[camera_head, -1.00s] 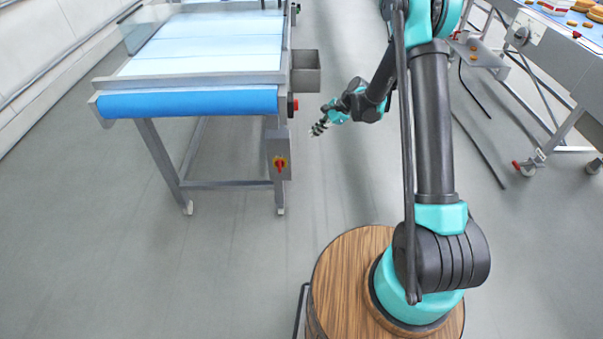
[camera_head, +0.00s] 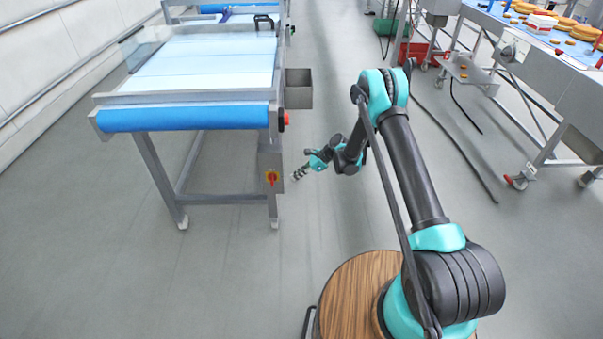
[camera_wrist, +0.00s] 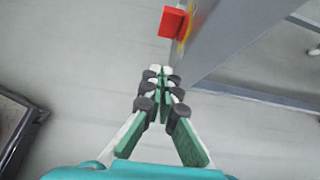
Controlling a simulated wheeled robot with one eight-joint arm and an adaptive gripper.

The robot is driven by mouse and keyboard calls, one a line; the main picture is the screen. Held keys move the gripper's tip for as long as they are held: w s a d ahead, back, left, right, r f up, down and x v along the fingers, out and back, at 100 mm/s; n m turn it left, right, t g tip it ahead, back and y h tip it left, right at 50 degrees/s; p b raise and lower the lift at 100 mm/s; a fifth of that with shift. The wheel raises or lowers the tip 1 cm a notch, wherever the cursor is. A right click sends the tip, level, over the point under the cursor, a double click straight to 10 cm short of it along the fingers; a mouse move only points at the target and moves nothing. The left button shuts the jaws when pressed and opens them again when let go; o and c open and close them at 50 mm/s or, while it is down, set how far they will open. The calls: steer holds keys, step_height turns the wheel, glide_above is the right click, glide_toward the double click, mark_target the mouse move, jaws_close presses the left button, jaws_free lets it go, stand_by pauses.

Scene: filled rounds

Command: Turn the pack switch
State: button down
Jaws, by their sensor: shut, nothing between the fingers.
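The pack switch (camera_head: 271,177) is a red knob on a yellow plate. It sits on the front of a grey box (camera_head: 264,160) on the leg of the blue-belted conveyor. In the wrist view the red knob (camera_wrist: 173,22) juts from the grey box at the top, ahead of the fingertips. My gripper (camera_head: 294,177) is just right of the switch in the head view, apart from it. In the wrist view my gripper (camera_wrist: 161,72) has its fingertips together with nothing between them.
The conveyor (camera_head: 182,117) has a grey bin (camera_head: 298,88) and a red button (camera_head: 286,118) at its right side. Another conveyor (camera_head: 525,45) with food stands at the right.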

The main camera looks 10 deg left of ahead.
mark_target(278, 182)
steer(key=shift+s+a+f, duration=0.25)
steer(key=shift+a+f, duration=0.25)
steer(key=shift+a, duration=0.65)
steer(key=shift+s+a+f, duration=0.3)
steer(key=shift+a+f, duration=0.15)
steer(key=shift+a, duration=0.75)
steer(key=shift+s+a+f, duration=0.25)
steer(key=shift+a+f, duration=0.25)
steer(key=shift+a, duration=0.65)
steer(key=shift+s+a+f, duration=0.15)
steer(key=shift+a, duration=0.25)
steer(key=shift+a+f, duration=0.1)
steer(key=shift+f, duration=0.45)
steer(key=shift+r, duration=0.15)
